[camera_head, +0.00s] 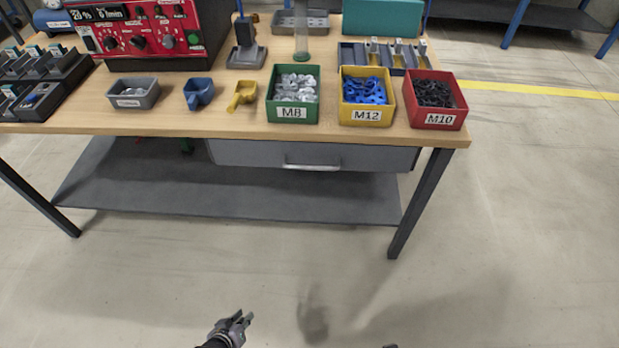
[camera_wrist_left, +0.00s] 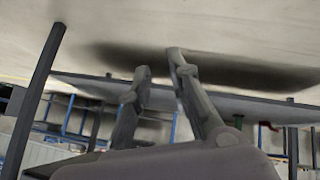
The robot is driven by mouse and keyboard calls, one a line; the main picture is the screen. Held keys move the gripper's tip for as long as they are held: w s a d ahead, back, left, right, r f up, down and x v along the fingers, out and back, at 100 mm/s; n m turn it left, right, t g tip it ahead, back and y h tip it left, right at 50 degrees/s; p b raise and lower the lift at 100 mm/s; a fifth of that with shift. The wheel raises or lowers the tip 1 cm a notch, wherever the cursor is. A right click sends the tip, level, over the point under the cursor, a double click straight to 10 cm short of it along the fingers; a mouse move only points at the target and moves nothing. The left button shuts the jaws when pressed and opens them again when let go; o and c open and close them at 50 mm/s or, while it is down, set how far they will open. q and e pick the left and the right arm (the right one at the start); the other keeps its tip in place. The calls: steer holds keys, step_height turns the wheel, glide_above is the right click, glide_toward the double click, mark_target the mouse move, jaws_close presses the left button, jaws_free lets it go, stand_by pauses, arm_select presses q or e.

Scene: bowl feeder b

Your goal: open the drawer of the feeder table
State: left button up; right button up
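The feeder table (camera_head: 240,128) has a light wooden top and dark metal legs. Its grey drawer (camera_head: 240,153) hangs under the top, right of the middle, and looks shut. A light bar handle (camera_head: 312,167) is on its front. My left gripper (camera_head: 246,318) is at the bottom of the head view, over the floor and well short of the table. In the left wrist view its two fingers (camera_wrist_left: 158,62) stand apart with nothing between them. My right gripper is not clearly in view; only a small dark bit shows at the bottom edge.
Green (camera_head: 292,112), yellow (camera_head: 366,115) and red (camera_head: 437,121) bins stand along the front edge above the drawer. A grey lower shelf (camera_head: 230,192) lies beneath it, and a table leg (camera_head: 420,203) stands at the right. The floor before the table is clear.

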arm_select(q)
steer(key=w+d+r+n+t+h+b, duration=0.25)
steer(key=w+r, duration=0.25)
steer(key=w, duration=0.3)
arm_select(e)
steer(key=w+a+r+t+b, duration=0.2)
steer(key=w+r+b, duration=0.2)
steer(key=w+r, duration=0.45)
arm_select(q)
steer(key=n+t+h+b, duration=0.4)
steer(key=n+t+b, duration=0.2)
steer(key=n+t, duration=0.15)
glide_toward(311, 168)
steer(key=shift+f+x, duration=0.15)
steer(key=shift+x, duration=2.45)
steer(key=shift+f+x, duration=0.15)
steer(key=shift+x, duration=2.4)
arm_select(e)
steer(key=w+r+t, duration=0.3)
steer(key=r, duration=1.1)
steer(key=shift+a+y, duration=0.2)
steer(key=shift+y, duration=0.2)
arm_select(q)
steer(key=shift+a, duration=0.1)
steer(key=shift+c, duration=0.5)
arm_select(e)
steer(key=shift+r, duration=0.1)
arm_select(q)
jaws_close()
